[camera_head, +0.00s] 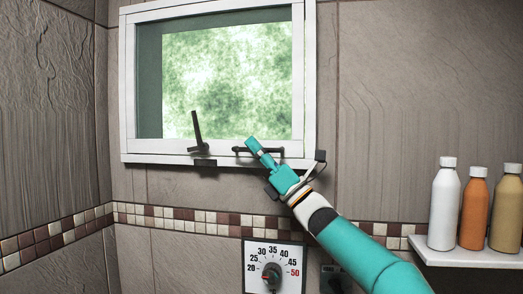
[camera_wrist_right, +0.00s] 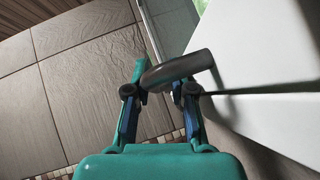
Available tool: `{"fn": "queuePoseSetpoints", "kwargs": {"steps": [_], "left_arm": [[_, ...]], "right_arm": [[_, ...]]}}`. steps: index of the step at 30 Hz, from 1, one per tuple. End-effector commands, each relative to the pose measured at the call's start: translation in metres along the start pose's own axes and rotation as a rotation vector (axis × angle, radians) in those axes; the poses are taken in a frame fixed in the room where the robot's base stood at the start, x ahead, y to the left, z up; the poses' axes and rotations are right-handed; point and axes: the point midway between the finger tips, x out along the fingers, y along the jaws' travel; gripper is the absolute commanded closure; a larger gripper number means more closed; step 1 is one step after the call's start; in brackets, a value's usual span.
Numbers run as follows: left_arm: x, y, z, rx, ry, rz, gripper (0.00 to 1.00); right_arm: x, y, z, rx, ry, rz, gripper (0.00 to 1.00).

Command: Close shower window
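The shower window (camera_head: 228,80) has a white frame and a green, mottled pane. The head view does not show clearly how far its sash stands ajar. A dark upright lever (camera_head: 197,133) is on the lower frame, and a dark horizontal handle (camera_head: 275,151) lies to its right. My right gripper (camera_head: 252,143) is at this horizontal handle. In the right wrist view, the gripper (camera_wrist_right: 158,80) has its teal fingers apart. The dark handle (camera_wrist_right: 185,67) crosses in front of the right finger, its end near the left finger. Firm contact is not clear. My left gripper is not in view.
A white shelf (camera_head: 455,258) at the right holds a white bottle (camera_head: 444,208), an orange bottle (camera_head: 474,212) and a tan bottle (camera_head: 508,212). A temperature dial (camera_head: 272,272) is on the tiled wall below the window. The wall left of the window is clear.

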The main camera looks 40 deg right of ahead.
Motion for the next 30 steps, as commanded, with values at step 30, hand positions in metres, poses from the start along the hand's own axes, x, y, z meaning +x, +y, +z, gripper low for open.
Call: {"fn": "queuePoseSetpoints", "kwargs": {"steps": [30], "left_arm": [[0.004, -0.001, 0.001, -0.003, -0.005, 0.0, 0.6]], "right_arm": [[-0.117, 0.001, 0.0, -0.001, -0.001, 0.0, 0.77]]}}
